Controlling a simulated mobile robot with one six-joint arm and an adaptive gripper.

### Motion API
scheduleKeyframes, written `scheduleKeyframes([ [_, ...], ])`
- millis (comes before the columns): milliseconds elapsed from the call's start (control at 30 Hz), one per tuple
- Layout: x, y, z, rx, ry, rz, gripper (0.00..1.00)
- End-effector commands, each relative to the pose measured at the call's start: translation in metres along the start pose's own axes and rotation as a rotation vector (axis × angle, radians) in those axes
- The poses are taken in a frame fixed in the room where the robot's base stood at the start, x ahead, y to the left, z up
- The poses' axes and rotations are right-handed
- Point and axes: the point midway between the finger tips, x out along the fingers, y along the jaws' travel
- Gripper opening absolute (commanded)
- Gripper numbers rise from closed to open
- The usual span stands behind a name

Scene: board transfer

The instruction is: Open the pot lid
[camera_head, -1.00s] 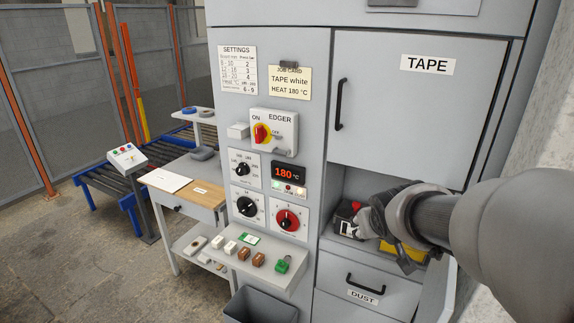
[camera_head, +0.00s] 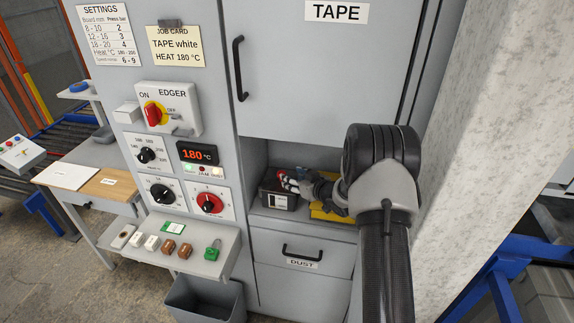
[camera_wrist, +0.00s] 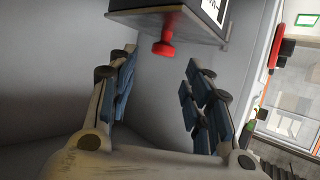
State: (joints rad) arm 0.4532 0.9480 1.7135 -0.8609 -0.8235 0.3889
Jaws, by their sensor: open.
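The pot is a dark box with a white label (camera_head: 278,200), standing in the open niche under the TAPE door. Its red knob shows in the wrist view (camera_wrist: 164,42), with the dark pot body (camera_wrist: 170,20) at the top of that picture. My gripper (camera_head: 298,181) reaches into the niche from the right, close to the upper right of the pot. In the wrist view my gripper (camera_wrist: 160,85) is open, with one finger on each side and nothing between the pads. The knob lies ahead of the fingertips, apparently untouched. The lid looks closed on the pot.
A yellow object (camera_head: 328,212) lies in the niche right of the pot, partly behind my arm. The TAPE door (camera_head: 320,70) hangs above, and the DUST drawer (camera_head: 303,254) is below. A pale wall (camera_head: 490,130) stands close on the right.

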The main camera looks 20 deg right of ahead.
Motion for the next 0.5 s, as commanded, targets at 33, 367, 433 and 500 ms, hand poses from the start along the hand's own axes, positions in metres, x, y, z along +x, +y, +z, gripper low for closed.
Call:
scheduleKeyframes([
  [33,0.004,-0.001,0.001,-0.001,0.001,-0.002,0.46],
  [367,0.053,-0.001,0.002,-0.002,0.000,-0.002,0.46],
  [433,0.061,-0.001,0.002,-0.002,0.001,-0.002,0.46],
  [500,0.068,0.000,0.002,-0.001,0.000,-0.001,0.46],
])
